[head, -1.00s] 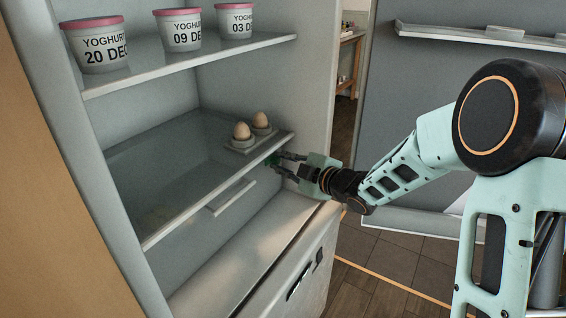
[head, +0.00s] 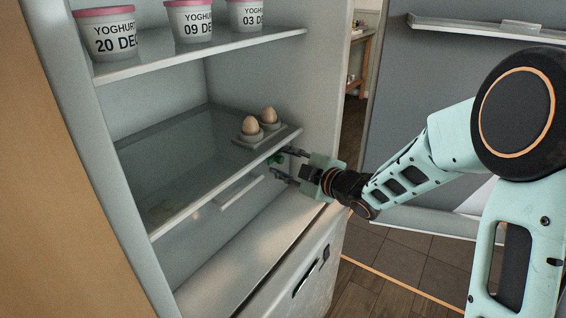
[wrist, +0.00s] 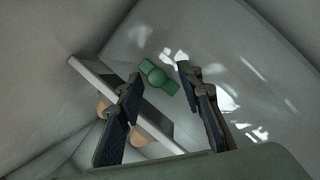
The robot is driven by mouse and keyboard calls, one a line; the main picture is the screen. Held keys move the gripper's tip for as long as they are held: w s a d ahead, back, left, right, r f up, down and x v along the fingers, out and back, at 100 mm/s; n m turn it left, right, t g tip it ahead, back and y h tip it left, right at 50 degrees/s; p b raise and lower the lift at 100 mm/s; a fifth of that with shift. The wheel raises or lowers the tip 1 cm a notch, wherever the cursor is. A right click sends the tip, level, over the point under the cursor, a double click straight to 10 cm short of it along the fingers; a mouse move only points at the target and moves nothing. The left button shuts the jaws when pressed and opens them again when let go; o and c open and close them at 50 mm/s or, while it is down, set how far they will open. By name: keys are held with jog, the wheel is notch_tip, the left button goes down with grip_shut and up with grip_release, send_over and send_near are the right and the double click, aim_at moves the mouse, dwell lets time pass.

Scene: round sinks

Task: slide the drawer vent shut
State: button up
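A small green slider with a round knob (wrist: 155,77) sits on the pale inner surface of the fridge, and I take it for the drawer vent's slider. It shows only as a bit of green in the head view (head: 276,160), mostly behind my fingers. My gripper (head: 281,161) reaches into the fridge from the right, just below the glass shelf's front right corner. In the wrist view my gripper (wrist: 160,72) has its two fingers apart, with the green knob seen between and beyond the tips. Contact cannot be told. Nothing is held.
Two eggs in a holder (head: 261,138) stand on the glass shelf (head: 165,165), close above my gripper. Yoghurt tubs (head: 188,20) stand on the upper shelf. A white bar (head: 238,191) lies below the glass shelf. The open fridge door (head: 430,80) is behind my arm.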

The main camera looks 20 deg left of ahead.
jog(key=v, duration=1.2)
